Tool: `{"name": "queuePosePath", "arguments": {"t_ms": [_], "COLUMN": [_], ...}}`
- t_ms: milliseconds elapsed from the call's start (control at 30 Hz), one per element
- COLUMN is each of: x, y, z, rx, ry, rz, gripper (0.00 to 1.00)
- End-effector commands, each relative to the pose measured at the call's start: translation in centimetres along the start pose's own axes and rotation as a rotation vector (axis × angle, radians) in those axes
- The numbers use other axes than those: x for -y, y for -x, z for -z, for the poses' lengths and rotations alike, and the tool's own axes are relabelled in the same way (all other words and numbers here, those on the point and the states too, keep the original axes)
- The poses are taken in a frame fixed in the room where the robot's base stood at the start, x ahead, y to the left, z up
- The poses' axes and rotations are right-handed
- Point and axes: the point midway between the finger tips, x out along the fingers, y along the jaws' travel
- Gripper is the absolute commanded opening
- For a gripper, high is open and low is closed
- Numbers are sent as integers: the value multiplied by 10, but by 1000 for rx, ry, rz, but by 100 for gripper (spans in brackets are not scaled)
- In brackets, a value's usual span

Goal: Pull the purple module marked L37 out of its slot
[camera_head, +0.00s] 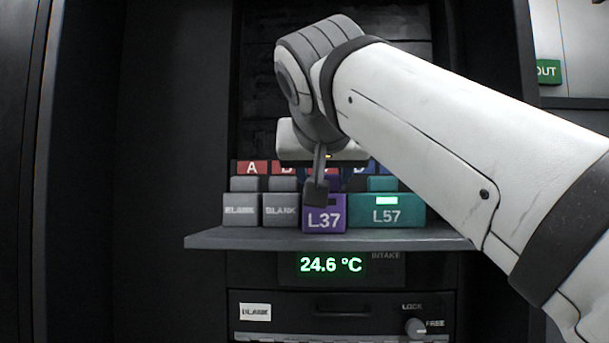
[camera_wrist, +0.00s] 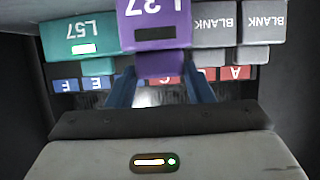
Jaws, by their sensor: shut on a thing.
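The purple module marked L37 (camera_head: 324,221) sits in the row on the grey shelf, between a grey BLANK module and the teal L57 module. Its front looks slightly forward of its neighbours, and its small window is dark. My gripper (camera_head: 318,188) comes down from above and is shut on the module's upper tab; a dark finger covers part of its top left. In the wrist view the purple module (camera_wrist: 155,32) appears upside down, with its tab between the two bluish fingers of my gripper (camera_wrist: 160,70). The slot behind is hidden.
The teal L57 module (camera_head: 387,215), with a lit green window, is close on the right. Two grey BLANK modules (camera_head: 241,210) are on the left. The shelf edge (camera_head: 330,240) runs below, above a 24.6 °C display (camera_head: 331,265) and a drawer with a LOCK/FREE knob (camera_head: 414,327).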

Motion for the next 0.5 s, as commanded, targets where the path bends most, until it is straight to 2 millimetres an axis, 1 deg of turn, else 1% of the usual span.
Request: {"name": "queuePosePath", "arguments": {"t_ms": [367,400,500], "x": [2,2,2], "y": [4,4,4], "z": [-1,-1,-1], "rx": [-1,-1,-1], "ry": [1,1,1], "rz": [3,4,4], "gripper": [18,49,57]}}
